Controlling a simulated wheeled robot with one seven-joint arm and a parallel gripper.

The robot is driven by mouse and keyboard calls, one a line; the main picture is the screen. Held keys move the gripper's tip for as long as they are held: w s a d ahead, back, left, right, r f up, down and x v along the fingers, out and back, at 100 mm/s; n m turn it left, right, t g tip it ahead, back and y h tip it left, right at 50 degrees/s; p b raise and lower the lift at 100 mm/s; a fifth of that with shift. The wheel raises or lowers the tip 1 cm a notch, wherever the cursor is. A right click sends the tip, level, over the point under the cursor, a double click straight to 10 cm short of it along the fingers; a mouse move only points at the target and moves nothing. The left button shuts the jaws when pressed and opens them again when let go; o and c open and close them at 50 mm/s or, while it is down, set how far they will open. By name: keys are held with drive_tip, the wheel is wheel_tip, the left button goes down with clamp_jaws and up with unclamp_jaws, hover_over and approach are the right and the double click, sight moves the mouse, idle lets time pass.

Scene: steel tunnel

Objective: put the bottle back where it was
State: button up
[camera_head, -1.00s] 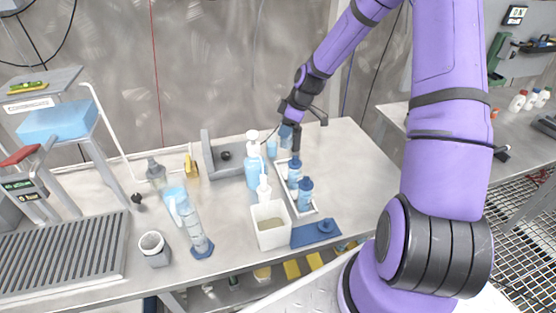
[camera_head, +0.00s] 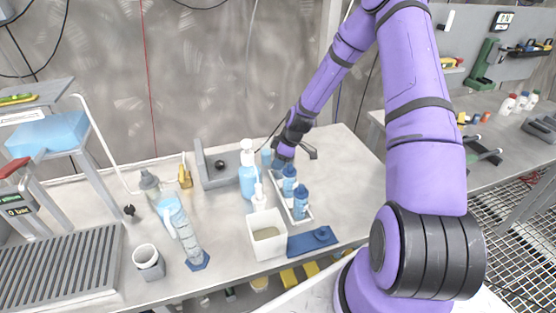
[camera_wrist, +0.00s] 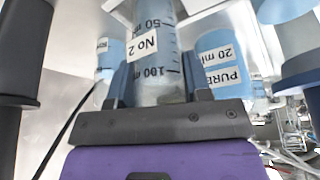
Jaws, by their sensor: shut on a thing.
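My gripper (camera_head: 284,158) is low over the far end of a white tray (camera_head: 307,219) on the steel bench. In the wrist view my gripper (camera_wrist: 158,85) is shut on a clear bottle (camera_wrist: 152,50) marked "No 2", with volume marks. Its base is hidden behind the gripper, so I cannot tell whether it touches the tray. Two blue-capped bottles stand in the tray, a far one (camera_head: 289,182) and a near one (camera_head: 300,202). The wrist view shows a bottle labelled "PURE" (camera_wrist: 222,65) to the right and another labelled bottle (camera_wrist: 108,65) to the left.
A pump bottle (camera_head: 248,175) and a white square container (camera_head: 267,235) stand left of the tray. A blue pad (camera_head: 311,242) lies in front. A grey bracket (camera_head: 205,168) stands behind at left. The bench right of the tray is clear.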

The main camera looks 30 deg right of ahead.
drive_tip(key=shift+f, duration=0.15)
drive_tip(key=o, duration=1)
drive_tip(key=s+r+m+h, duration=0.1)
drive_tip(key=s+r, duration=0.3)
drive_tip(key=r, duration=0.8)
drive_tip(key=s+r+m+h, duration=0.15)
drive_tip(key=s+r, duration=0.25)
drive_tip(key=r, duration=0.8)
drive_tip(key=s+a+r+m+h, duration=0.25)
drive_tip(key=s+a+r, duration=0.25)
drive_tip(key=s+r, duration=0.45)
drive_tip(key=s+a+r+m+t, duration=0.1)
drive_tip(key=s+r+m, duration=0.1)
drive_tip(key=s, duration=0.3)
drive_tip(key=s+a+r+m, duration=0.1)
drive_tip(key=s+r+m, duration=0.1)
drive_tip(key=s+r, duration=0.2)
drive_tip(key=s+a+r+m+t+y, duration=0.1)
drive_tip(key=s+r+m, duration=0.1)
drive_tip(key=s, duration=0.5)
drive_tip(key=shift+s+r+t, duration=0.3)
drive_tip(key=shift+r, duration=0.55)
